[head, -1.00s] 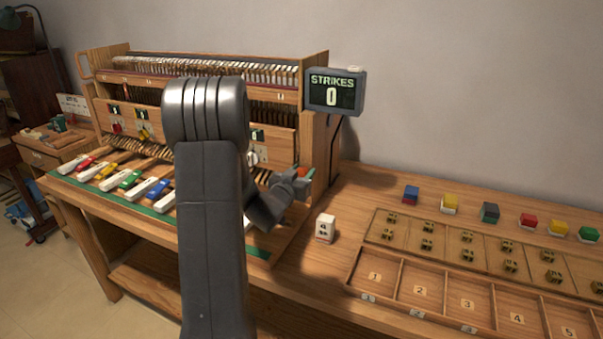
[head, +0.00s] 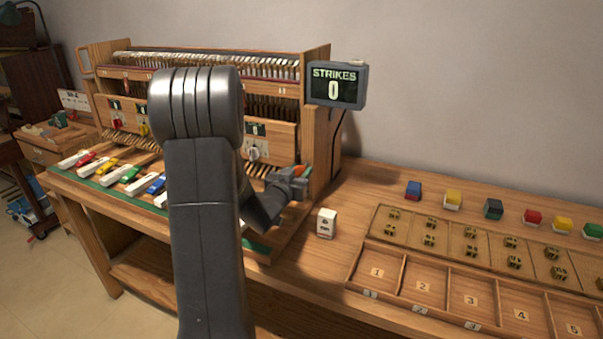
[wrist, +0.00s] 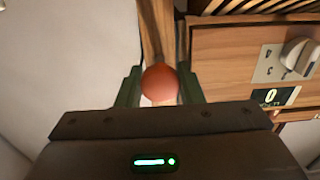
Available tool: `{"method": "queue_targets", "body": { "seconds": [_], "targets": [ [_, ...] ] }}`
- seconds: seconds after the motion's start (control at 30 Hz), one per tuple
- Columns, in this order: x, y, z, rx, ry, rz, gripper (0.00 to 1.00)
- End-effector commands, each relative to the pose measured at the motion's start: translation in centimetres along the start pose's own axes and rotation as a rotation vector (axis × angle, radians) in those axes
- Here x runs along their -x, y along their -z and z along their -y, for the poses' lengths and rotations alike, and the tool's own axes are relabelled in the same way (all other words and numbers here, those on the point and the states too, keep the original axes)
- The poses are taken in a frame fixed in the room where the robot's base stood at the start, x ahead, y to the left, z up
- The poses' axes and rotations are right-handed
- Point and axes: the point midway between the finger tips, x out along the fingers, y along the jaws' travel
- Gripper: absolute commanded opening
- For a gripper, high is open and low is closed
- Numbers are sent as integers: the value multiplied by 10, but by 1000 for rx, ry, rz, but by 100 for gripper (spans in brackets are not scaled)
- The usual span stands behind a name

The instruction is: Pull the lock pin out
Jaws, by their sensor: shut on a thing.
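The lock pin's round orange-red knob (wrist: 159,83) sits between my gripper's two dark green fingers in the wrist view. My gripper (wrist: 158,88) is shut on it. In the head view my gripper (head: 296,181) is at the right end of the piano's key bed, beside the wooden side post (head: 318,125). Only a small orange patch of the knob (head: 302,170) shows there. The pin's shaft is hidden behind the knob and fingers, so I cannot tell how deep it sits.
The piano frame (head: 200,50) holds coloured keys on the left. A STRIKES display (head: 337,85) reading 0 stands above the post. A white block (head: 326,223) lies just right of the gripper. A numbered tray (head: 400,285) and coloured blocks fill the bench's right side.

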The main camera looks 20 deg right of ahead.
Motion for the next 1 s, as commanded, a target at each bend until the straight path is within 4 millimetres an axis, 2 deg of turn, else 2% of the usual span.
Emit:
{"method": "queue_targets", "body": {
  "seconds": [0.1,0.13,0.17,0.43,0.57,0.67,1.0],
  "targets": [
    [2,-3,-1,1,-1,8,0],
    [2,-3,-1,1,-1,8,36],
    [2,-3,-1,1,-1,8,41],
    [2,-2,0,0,-1,6,41],
    [10,-2,0,0,0,4,41],
    [25,-2,1,0,2,6,41],
    [102,-2,1,-1,4,6,41]
  ]
}}
